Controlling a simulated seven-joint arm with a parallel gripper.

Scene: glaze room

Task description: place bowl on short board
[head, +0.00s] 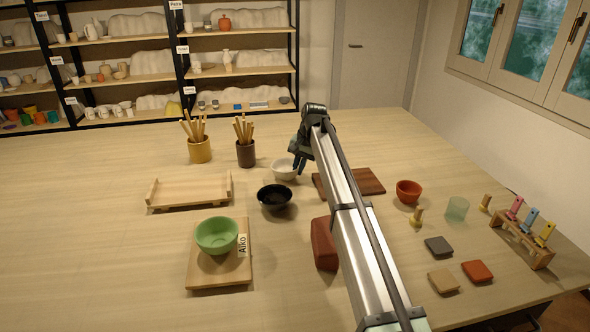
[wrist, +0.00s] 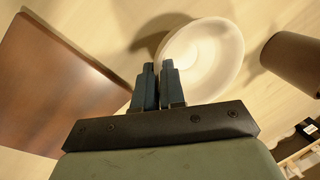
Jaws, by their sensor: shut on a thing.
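A white bowl (head: 284,169) is upright near the middle of the table in the head view, and fills the upper middle of the wrist view (wrist: 205,60). My gripper (head: 298,168) is at its right side. In the wrist view the fingers (wrist: 160,84) are close together, shut on the bowl's near rim. I cannot tell whether the bowl touches the table. A dark brown board (head: 368,181) lies flat to the right, partly behind my arm; it also shows in the wrist view (wrist: 45,90). A light board (head: 203,275) bears a green bowl (head: 217,235) and a label.
A black bowl (head: 274,197) stands just in front of the white one. Tool pots, yellow (head: 199,150) and brown (head: 246,154), stand behind. A light wooden tray (head: 190,190) is left, a red-brown block (head: 323,245) in front, an orange bowl (head: 408,191) right. The left tabletop is free.

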